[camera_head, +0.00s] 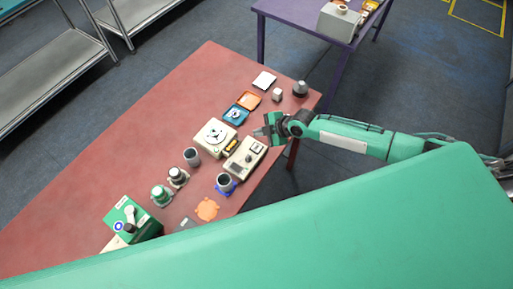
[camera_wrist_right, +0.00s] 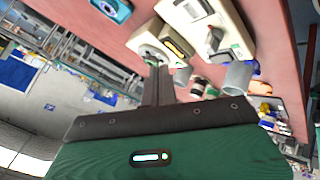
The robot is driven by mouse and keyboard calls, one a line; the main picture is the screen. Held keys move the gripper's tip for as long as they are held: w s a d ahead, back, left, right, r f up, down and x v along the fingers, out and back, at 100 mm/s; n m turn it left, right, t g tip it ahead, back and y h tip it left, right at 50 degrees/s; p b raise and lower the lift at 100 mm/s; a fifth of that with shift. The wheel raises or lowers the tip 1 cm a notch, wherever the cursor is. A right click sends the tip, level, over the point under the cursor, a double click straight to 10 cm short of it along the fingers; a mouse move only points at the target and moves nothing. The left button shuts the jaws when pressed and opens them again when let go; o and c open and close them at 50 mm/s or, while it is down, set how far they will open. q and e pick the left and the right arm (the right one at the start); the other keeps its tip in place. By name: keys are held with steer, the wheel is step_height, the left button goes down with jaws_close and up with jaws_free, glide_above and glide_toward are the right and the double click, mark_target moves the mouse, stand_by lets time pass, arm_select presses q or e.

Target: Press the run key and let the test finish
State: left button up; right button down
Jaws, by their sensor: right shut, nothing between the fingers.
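A beige instrument (camera_head: 245,157) with a dark display and small controls lies on the red table (camera_head: 75,205). A second beige unit (camera_head: 214,139) with a round white top sits just left of it, and a yellow and black item (camera_head: 231,146) lies between them. I cannot read a run key on either. My right gripper (camera_head: 262,131) is shut and empty, above the table just beyond the instrument's upper right end. In the wrist view its dark fingers (camera_wrist_right: 156,72) point toward a beige casing; contact cannot be told. My left gripper is not in view.
Near the right arm are a blue tray (camera_head: 235,115), an orange tray (camera_head: 249,100) and a dark knobbed weight (camera_head: 300,89). Grey cups (camera_head: 192,156), a blue-based cup (camera_head: 225,182) and a green box (camera_head: 131,220) stand nearer. The table's far left is bare.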

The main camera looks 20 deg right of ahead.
steer(key=b, duration=0.4)
glide_above(259, 148)
step_height(259, 148, down, 6)
steer(key=shift+d+f, duration=0.1)
steer(key=shift+f, duration=0.1)
steer(key=shift+f+b, duration=0.5)
steer(key=shift+b, duration=0.25)
stand_by(1.0)
steer(key=shift+f+b, duration=0.4)
steer(key=shift+b, duration=0.2)
